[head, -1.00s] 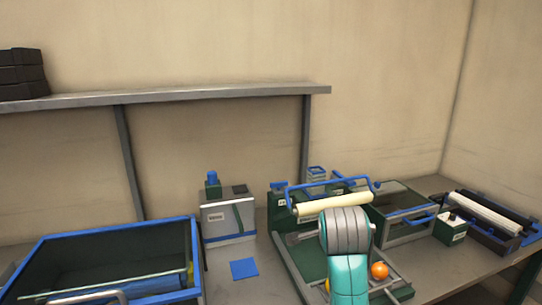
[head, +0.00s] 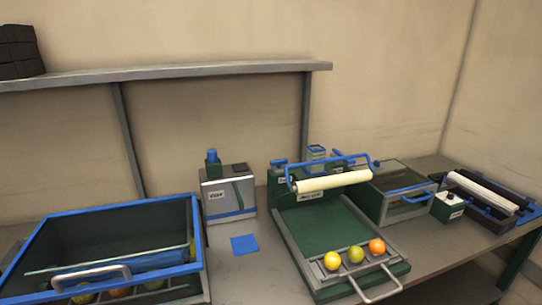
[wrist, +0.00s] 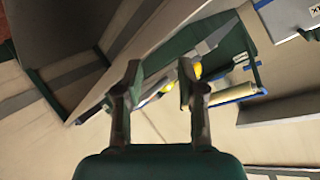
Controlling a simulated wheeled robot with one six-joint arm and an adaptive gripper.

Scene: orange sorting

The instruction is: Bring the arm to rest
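My gripper (wrist: 160,82) shows in the wrist view with its two fingers apart and nothing held between them. My arm and gripper do not show in the head view now. Three fruits stand in a row at the front of a green tray (head: 322,232): a yellow-orange one (head: 332,260), a yellow-green one (head: 356,254) and an orange one (head: 377,246). The wrist view is tilted, and a yellow spot shows beyond the fingers.
A blue-rimmed bin (head: 110,207) at the left holds several fruits in its lower part. A grey box machine (head: 228,195), a blue square (head: 244,245), a cream roller (head: 333,181) and a green-framed box (head: 399,195) stand on the bench. A shelf (head: 165,73) runs along the wall.

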